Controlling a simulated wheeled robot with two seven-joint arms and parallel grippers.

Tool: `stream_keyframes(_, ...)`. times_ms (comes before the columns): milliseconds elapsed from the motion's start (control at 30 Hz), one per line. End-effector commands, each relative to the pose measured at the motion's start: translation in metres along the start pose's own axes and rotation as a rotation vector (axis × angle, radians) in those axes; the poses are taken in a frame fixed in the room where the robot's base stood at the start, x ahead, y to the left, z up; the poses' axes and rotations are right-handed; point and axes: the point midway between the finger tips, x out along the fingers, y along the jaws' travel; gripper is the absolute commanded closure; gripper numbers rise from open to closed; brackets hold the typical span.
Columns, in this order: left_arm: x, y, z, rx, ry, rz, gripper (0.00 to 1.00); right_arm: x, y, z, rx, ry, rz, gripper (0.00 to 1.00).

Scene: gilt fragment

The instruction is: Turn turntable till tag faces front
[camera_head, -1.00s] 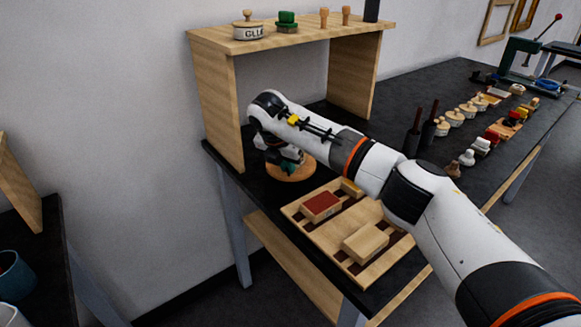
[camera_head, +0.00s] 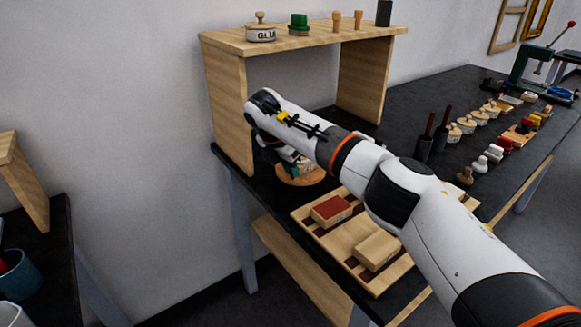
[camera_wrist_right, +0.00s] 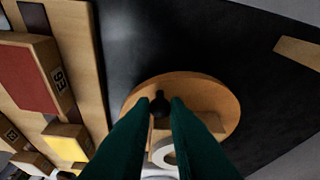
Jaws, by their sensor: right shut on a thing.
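The turntable is a round wooden disc (camera_head: 298,181) on the black bench, at the foot of the wooden shelf's left side. It also shows in the right wrist view (camera_wrist_right: 226,101). My right gripper (camera_wrist_right: 160,108) points down over the disc, its dark green fingers shut on a small black knob (camera_wrist_right: 160,104). A wooden block and a white ring-shaped part (camera_wrist_right: 163,153) show on or over the disc, partly hidden by the fingers. I cannot make out the tag. In the head view my arm hides much of the disc. My left gripper is not in view.
The wooden shelf (camera_head: 229,100) rises close behind the turntable. A slatted wooden tray (camera_head: 345,238) with a red-topped block (camera_head: 331,210) and a plain block (camera_head: 377,250) lies in front. Several stamps stand along the bench to the right.

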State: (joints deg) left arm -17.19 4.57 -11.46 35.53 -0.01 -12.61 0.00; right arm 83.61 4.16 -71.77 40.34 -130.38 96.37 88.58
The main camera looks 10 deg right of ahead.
Motion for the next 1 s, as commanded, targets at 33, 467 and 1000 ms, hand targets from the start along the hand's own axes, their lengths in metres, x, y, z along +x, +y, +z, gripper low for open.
stream_keyframes(33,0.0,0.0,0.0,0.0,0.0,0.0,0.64,-0.002,-0.001,-0.001,0.0,0.002,-0.004,1.0)
stream_keyframes(467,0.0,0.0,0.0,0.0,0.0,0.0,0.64,-0.001,-0.001,-0.001,0.0,0.001,-0.004,0.64)
stream_keyframes(1000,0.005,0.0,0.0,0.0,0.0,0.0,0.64,-0.034,-0.001,0.0,-0.001,0.003,-0.006,0.64)
